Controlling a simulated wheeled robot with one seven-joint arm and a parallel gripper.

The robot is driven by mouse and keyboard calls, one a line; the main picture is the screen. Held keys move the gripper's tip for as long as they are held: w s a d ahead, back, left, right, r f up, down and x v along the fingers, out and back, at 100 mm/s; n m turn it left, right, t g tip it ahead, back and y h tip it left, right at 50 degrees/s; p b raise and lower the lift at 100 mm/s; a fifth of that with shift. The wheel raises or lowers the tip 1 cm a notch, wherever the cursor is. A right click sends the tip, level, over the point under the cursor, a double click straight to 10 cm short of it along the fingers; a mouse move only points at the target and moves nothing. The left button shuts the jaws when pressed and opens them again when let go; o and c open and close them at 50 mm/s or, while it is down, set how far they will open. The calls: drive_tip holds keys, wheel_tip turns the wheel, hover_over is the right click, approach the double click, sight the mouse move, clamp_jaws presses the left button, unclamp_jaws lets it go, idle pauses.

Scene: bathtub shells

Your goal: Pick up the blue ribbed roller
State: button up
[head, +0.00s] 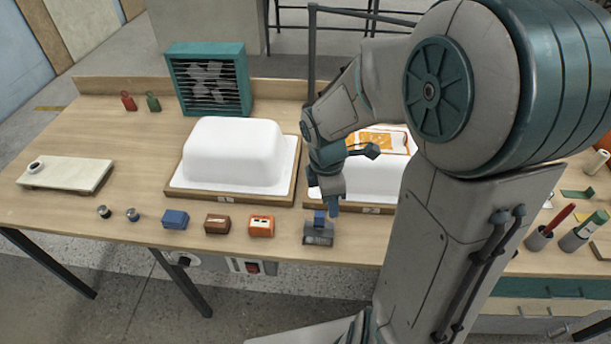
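My gripper (330,205) points down at the front edge of the table, right of the orange block. A small grey block-like piece (318,238) stands just below it, with a blue part (320,218) on top, close to my fingers. The blue part may be the blue ribbed roller, but its ribs are too small to make out. I cannot tell whether my fingers touch it or whether they are open or shut. A separate blue block (175,219) lies further left on the front edge.
A brown block (217,224) and an orange block (261,226) stand left of the grey piece. White tub shells (233,152) sit on wooden boards behind. My arm hides much of the right side. Cups with tools (538,238) stand at the far right.

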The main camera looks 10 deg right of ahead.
sight(319, 220)
drive_tip(key=w+f+n, duration=0.1)
drive_tip(key=f+n, duration=0.1)
drive_tip(key=f, duration=0.1)
drive_tip(key=w+f+n, duration=0.1)
drive_tip(key=f+n, duration=0.1)
drive_tip(key=f, duration=0.1)
drive_tip(key=w+a+f+n+y, duration=0.1)
drive_tip(key=f+n, duration=0.1)
drive_tip(key=f, duration=0.1)
drive_tip(key=shift+f, duration=0.2)
drive_tip(key=shift+w+f+b, duration=0.2)
drive_tip(key=shift+f+b, duration=0.05)
drive_tip(key=shift+f, duration=1.1)
drive_tip(key=shift+w+f+b, duration=0.15)
drive_tip(key=shift+f+b, duration=0.1)
drive_tip(key=shift+f, duration=1.1)
clamp_jaws()
